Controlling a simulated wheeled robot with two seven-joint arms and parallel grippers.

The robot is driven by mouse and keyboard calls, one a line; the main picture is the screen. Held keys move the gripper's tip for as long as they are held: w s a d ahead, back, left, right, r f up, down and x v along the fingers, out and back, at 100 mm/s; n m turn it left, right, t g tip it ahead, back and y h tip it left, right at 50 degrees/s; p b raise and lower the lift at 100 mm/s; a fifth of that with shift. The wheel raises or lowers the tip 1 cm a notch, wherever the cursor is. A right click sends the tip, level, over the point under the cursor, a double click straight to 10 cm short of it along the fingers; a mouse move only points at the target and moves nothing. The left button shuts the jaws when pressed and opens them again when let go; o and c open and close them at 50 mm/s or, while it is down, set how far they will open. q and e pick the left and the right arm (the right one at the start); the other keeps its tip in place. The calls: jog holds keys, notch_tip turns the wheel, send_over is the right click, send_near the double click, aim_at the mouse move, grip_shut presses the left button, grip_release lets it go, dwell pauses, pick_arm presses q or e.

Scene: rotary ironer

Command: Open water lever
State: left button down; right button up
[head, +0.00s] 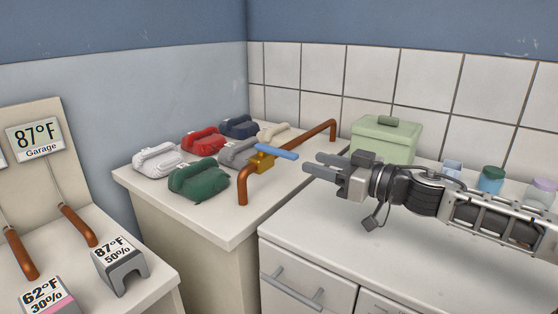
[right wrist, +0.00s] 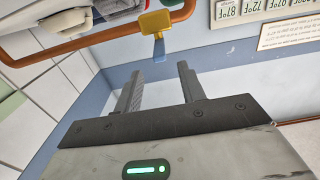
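The water lever (head: 277,151) is a blue handle on a yellow-brass valve body (head: 262,161). The valve sits on a copper pipe (head: 243,186) that rises from the counter and runs back to the right. In the head view the lever points right, toward my right gripper (head: 312,165). That gripper is open and empty, a little apart from the lever's free end. In the right wrist view the brass valve (right wrist: 155,22) and the blue lever (right wrist: 158,46) show beyond the two spread fingertips (right wrist: 160,78), with nothing between them. My left gripper is in neither view.
A pale green box (head: 384,146) and small jars (head: 491,179) stand behind my right arm. The right counter (head: 330,225) is clear in front.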

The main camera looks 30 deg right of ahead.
aim_at(280, 150)
jog(key=shift+b+x, duration=0.75)
jog(key=shift+x, duration=0.3)
jog(key=shift+w+a+r, duration=0.1)
jog(key=shift+w+a, duration=0.05)
jog(key=shift+w, duration=0.4)
jog(key=shift+p+x, duration=0.35)
jog(key=shift+x, duration=0.55)
jog(key=shift+p+x, duration=0.9)
jog(key=shift+x, duration=0.05)
jog(key=shift+p+x, duration=0.55)
jog(key=shift+x, duration=0.25)
jog(key=shift+p+x, duration=0.4)
jog(key=shift+x, duration=0.45)
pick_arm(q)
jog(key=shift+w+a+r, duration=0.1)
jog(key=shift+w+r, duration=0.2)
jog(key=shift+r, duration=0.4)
pick_arm(e)
jog(key=shift+w+a, duration=0.1)
jog(key=shift+a, duration=0.05)
